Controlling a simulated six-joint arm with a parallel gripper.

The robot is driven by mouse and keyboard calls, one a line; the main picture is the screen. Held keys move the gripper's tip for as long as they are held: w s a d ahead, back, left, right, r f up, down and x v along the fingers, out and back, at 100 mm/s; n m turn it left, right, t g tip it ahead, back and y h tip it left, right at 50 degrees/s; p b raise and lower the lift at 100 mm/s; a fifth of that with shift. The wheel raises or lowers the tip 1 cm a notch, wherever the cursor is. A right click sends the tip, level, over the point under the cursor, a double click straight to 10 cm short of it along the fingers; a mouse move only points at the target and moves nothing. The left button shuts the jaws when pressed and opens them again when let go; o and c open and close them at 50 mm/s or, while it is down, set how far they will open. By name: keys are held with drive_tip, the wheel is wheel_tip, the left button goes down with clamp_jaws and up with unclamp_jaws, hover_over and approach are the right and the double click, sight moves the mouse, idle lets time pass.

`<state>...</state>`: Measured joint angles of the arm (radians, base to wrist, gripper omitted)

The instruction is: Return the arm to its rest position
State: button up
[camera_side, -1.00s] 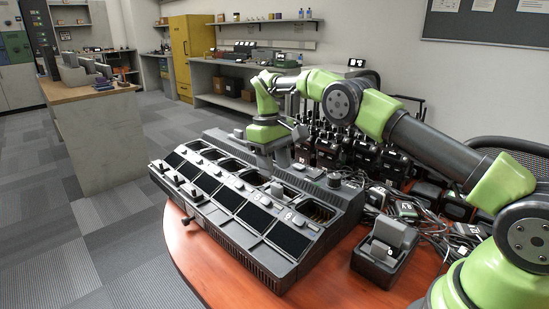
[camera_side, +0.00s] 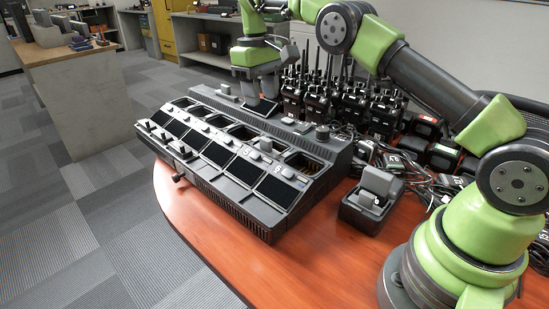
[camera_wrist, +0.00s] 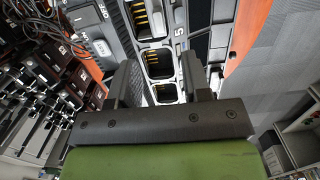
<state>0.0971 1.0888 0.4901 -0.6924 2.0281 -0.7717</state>
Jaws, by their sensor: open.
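My gripper (camera_side: 257,88) hangs above the far edge of the multi-bay charger (camera_side: 225,205) in the side view, clear of its top. In the wrist view my gripper (camera_wrist: 163,82) has its two dark fingers apart, with nothing held between them. Below and between the fingers show open charger pockets (camera_wrist: 160,65) with gold contacts. My green and dark arm reaches across from its base at the lower right. The rest position itself is not marked in either view.
Several upright handheld radios (camera_side: 330,95) with antennas stand close behind the charger. A small single charger (camera_side: 371,203) holding a grey battery sits on the orange table (camera_side: 310,265). Cables and more black units lie at the right. The table front is clear.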

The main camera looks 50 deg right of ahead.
drive_tip(key=s+a+r+m+t, duration=0.1)
drive_tip(key=s+a+r+t, duration=0.3)
drive_tip(key=s+r, duration=0.9)
drive_tip(key=s+a+f+m+t+y, duration=0.1)
drive_tip(key=s+t, duration=0.1)
drive_tip(key=s, duration=0.5)
drive_tip(key=s+a+f+m+t+y, duration=0.1)
drive_tip(key=s+a+m+t, duration=0.1)
drive_tip(key=s, duration=0.6)
drive_tip(key=shift+f, duration=0.2)
